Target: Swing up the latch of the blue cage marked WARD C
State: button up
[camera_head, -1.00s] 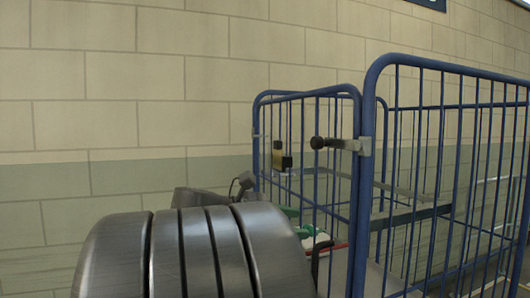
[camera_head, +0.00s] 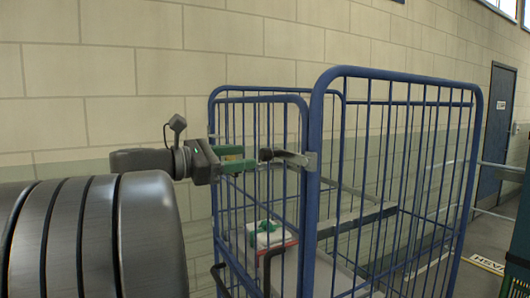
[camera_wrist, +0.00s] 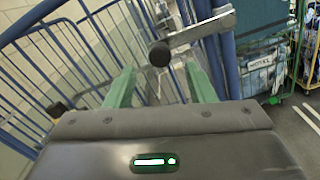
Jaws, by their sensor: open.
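The blue cage (camera_head: 318,180) stands right of my gripper in the head view. I cannot see a WARD C marking on it. Its latch (camera_head: 290,156) is a grey metal bar on the front post, lying about level, with a black knob at its left end. My gripper (camera_head: 250,161) is open, its green fingers just left of the knob at about its height. In the wrist view the latch's black knob (camera_wrist: 159,53) shows between and slightly beyond the fingertips of my gripper (camera_wrist: 160,72). I cannot tell whether they touch.
A white, green and red box (camera_head: 268,236) sits inside the cage. A block wall (camera_head: 120,90) stands behind. A blue door (camera_head: 494,130) is at the far right.

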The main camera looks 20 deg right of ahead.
aim_at(261, 154)
jog(key=shift+w+d+p, duration=0.15)
jog(key=shift+d+p, duration=0.1)
jog(key=shift+d, duration=1.5)
jog(key=shift+w+d+p, duration=0.15)
jog(key=shift+d+p, duration=0.05)
jog(key=shift+d, duration=1.55)
grip_shut()
